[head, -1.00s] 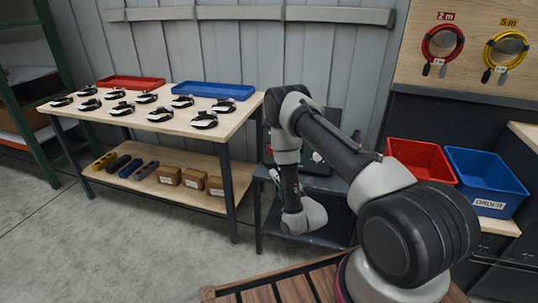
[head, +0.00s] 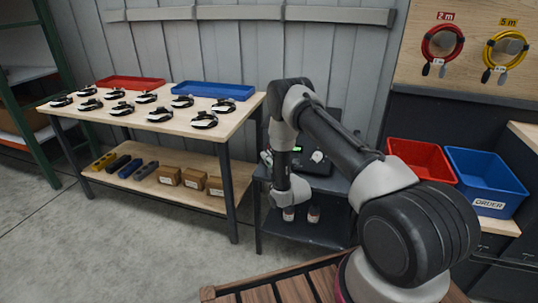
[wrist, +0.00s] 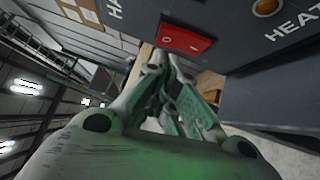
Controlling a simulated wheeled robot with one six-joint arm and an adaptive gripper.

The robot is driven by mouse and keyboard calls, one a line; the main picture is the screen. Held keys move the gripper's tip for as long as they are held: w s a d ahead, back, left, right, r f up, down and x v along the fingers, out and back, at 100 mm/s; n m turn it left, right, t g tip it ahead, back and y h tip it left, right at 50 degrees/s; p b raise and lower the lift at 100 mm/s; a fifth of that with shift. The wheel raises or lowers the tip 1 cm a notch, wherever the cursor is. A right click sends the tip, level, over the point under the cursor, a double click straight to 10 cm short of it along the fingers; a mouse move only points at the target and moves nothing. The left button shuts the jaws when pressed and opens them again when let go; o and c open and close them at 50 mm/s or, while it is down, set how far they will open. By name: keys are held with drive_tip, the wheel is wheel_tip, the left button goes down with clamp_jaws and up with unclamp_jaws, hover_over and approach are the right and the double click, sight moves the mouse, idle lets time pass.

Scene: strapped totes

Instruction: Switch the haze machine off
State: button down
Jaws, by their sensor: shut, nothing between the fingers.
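The haze machine is a dark box (head: 338,183) on the small dark cart, partly hidden by my arm in the head view. In the wrist view its dark panel (wrist: 237,38) carries a red rocker switch (wrist: 185,41) with white O and I marks. I cannot tell which side is pressed. An amber lamp (wrist: 266,7) and the word HEAT are to the right of the switch. My gripper (wrist: 168,68) is shut and empty, its fingertips close below the switch in the picture. I cannot tell whether they touch it. In the head view the gripper is mostly hidden behind my arm.
Two small bottles (head: 301,214) stand on the cart's lower shelf. A wooden table (head: 240,118) with several black strapped items, a red tray and a blue tray stands to the left. Red (head: 424,158) and blue (head: 487,180) totes are at the right.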

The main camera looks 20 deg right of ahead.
drive_tip(key=shift+w+d+r, duration=0.1)
drive_tip(key=shift+w+d, duration=0.2)
drive_tip(key=shift+w, duration=0.3)
drive_tip(key=shift+w+d+r, duration=0.15)
drive_tip(key=shift+w, duration=0.1)
drive_tip(key=shift+s, duration=0.1)
